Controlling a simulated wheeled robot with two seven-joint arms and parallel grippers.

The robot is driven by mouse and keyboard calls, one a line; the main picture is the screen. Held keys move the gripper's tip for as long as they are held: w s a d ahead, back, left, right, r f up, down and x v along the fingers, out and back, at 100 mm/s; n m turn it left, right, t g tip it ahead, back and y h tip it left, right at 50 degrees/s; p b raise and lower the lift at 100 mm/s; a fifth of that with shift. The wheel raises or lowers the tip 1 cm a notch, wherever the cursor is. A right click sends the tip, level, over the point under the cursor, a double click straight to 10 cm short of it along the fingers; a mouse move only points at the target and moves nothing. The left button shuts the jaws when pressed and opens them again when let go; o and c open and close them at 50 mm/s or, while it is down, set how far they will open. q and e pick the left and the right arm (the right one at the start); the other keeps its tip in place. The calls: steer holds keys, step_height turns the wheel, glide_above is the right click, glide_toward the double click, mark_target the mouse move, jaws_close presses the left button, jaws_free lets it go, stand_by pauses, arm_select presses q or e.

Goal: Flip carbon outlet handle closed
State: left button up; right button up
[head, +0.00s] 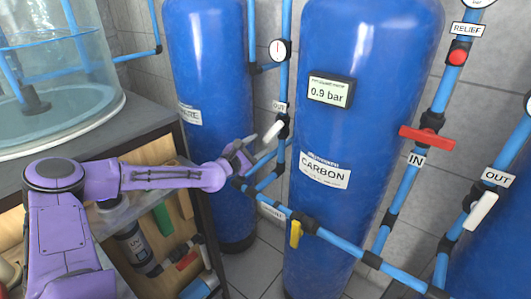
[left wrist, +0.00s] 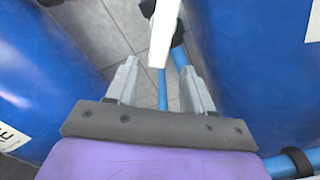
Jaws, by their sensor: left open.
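The carbon outlet handle (head: 273,131) is a white lever on the vertical blue pipe left of the CARBON tank (head: 365,130), below an OUT label (head: 279,106). It slants down and left, out from the pipe. My left gripper (head: 248,153) is just below and left of it, with the fingers pointing toward the pipe. In the left wrist view the gripper (left wrist: 160,78) is open, with its fingers apart. The white handle (left wrist: 164,35) shows ahead, between and beyond the fingertips; I cannot tell whether it touches them. My right gripper is not in view.
Another blue tank (head: 212,70) stands behind my left arm. A red IN handle (head: 427,138), a yellow handle (head: 295,233) and another white OUT handle (head: 481,210) sit on nearby pipes. A cabinet with a clear water tank (head: 60,80) is at left.

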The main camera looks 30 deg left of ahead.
mark_target(267, 139)
arm_select(q)
steer(key=w, duration=0.1)
steer(key=w+b, duration=0.1)
steer(key=shift+w+d+f, duration=0.1)
steer(key=shift+w+f, duration=0.1)
steer(key=shift+w, duration=0.2)
steer(key=shift+w+r, duration=0.2)
steer(key=shift+w, duration=0.25)
steer(key=shift+r, duration=0.15)
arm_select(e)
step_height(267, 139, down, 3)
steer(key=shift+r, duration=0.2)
arm_select(q)
jaws_close()
